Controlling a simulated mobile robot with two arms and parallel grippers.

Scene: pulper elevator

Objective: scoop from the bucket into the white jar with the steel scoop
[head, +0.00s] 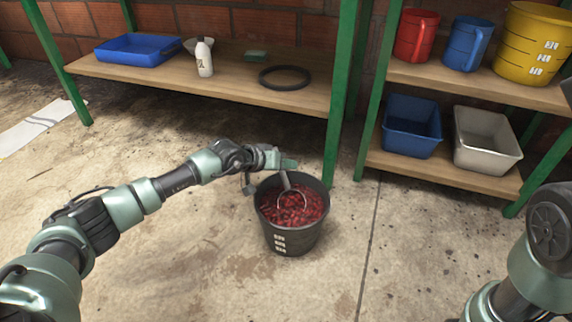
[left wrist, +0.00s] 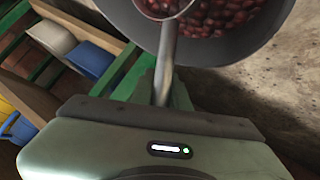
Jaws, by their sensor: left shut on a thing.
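The dark bucket (head: 290,240) stands on the floor in the middle of the head view, partly filled with red berries (head: 305,214). The steel scoop (head: 285,181) has its round bowl down at the berries inside the bucket. My left gripper (head: 284,164) is above the bucket's back rim, shut on the scoop's handle. In the left wrist view the scoop's handle (left wrist: 168,55) runs up from the jaws, with its bowl at the top edge over the berries (left wrist: 222,14). I cannot make out a white jar; a white bottle (head: 205,58) stands on the left bench. My right gripper is out of view.
The left bench also holds a blue tray (head: 137,50) and a black ring (head: 285,78). The right shelf holds red, blue and yellow vessels above, and a blue tub (head: 412,130) and a grey tub (head: 487,140) below. Green posts stand behind the bucket. The floor around it is clear.

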